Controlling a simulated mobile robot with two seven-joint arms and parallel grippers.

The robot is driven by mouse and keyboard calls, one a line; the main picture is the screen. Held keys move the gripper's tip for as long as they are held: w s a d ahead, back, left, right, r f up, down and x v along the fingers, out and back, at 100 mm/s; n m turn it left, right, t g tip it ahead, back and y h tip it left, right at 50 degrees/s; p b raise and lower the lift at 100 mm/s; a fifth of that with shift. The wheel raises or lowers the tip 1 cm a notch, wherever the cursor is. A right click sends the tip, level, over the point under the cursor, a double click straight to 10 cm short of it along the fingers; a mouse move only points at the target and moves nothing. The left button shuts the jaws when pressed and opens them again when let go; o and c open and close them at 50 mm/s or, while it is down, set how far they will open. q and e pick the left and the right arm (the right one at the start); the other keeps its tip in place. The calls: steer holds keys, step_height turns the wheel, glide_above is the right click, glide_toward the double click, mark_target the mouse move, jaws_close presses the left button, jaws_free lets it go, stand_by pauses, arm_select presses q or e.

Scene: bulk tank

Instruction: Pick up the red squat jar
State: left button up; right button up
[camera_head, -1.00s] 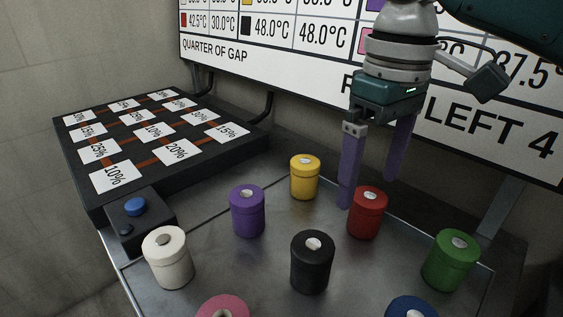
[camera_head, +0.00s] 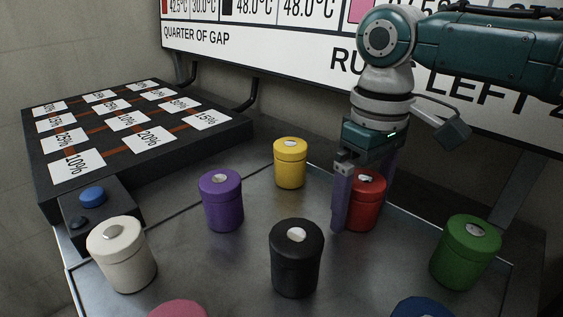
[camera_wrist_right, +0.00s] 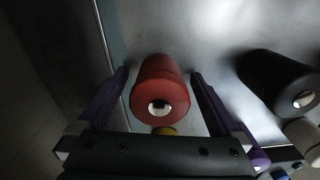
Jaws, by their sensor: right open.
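The red squat jar (camera_head: 364,204) stands upright on the metal tray near its back edge, its lid partly hidden by my right gripper in the head view. My right gripper (camera_head: 362,222) is open and lowered over the jar, with one purple finger at its left and the other behind its right side. In the right wrist view the red jar (camera_wrist_right: 160,88) lies between the two spread fingers (camera_wrist_right: 160,80), with visible gaps at both sides. My left gripper is not in view.
Yellow (camera_head: 290,163), purple (camera_head: 221,200), black (camera_head: 297,258), white (camera_head: 122,255) and green (camera_head: 466,252) jars stand around it. Pink (camera_head: 178,309) and blue (camera_head: 422,307) jars are cut off at the bottom. A black percentage board (camera_head: 60,193) is left; a sign (camera_head: 260,40) stands behind.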

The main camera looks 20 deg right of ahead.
steer(key=shift+c, duration=0.2)
steer(key=c, duration=1.5)
